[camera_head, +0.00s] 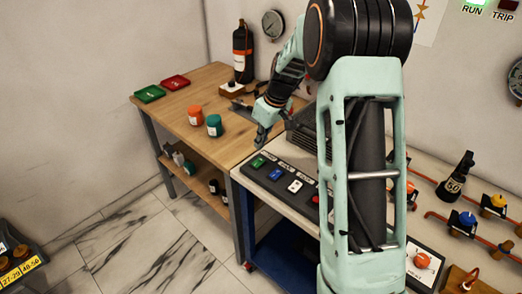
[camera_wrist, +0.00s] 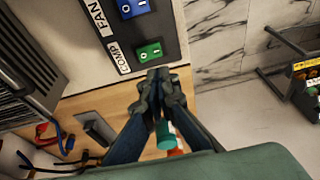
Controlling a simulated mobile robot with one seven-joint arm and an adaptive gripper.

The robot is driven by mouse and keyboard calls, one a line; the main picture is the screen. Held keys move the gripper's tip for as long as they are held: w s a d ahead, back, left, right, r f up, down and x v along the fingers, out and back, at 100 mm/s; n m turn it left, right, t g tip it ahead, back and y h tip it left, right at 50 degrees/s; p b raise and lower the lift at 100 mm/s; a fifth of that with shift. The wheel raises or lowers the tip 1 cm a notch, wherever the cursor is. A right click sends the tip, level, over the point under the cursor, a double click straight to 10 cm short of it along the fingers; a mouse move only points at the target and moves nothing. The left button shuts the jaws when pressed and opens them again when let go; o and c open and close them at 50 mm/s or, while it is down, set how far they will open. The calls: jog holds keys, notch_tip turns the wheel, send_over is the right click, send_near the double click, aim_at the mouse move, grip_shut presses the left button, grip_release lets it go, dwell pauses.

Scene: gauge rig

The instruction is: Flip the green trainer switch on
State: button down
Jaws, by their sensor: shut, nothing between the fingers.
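The green trainer switch (camera_head: 258,162) is a rocker at the left end of a dark panel, with blue, white and red switches beside it. In the wrist view the green switch (camera_wrist: 150,51) has "I" and "O" marks and a COMP label. My gripper (camera_head: 261,142) is shut and empty, pointing down close to the green switch. In the wrist view its fingertips (camera_wrist: 158,74) are just below the switch in the picture. I cannot tell whether they touch it or which way the rocker is tilted.
The blue FAN switch (camera_wrist: 133,8) is close beside the green one. An orange jar (camera_head: 195,115) and a teal jar (camera_head: 214,125) stand on the wooden table (camera_head: 185,95). A dark ribbed unit (camera_wrist: 30,75) is beside the panel. Green and red trays lie at the table's far left.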

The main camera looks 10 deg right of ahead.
jog(key=a+v, duration=0.1)
jog(key=v, duration=0.5)
jog(key=shift+s+a, duration=0.15)
jog(key=shift+s, duration=0.25)
jog(key=shift+r, duration=0.1)
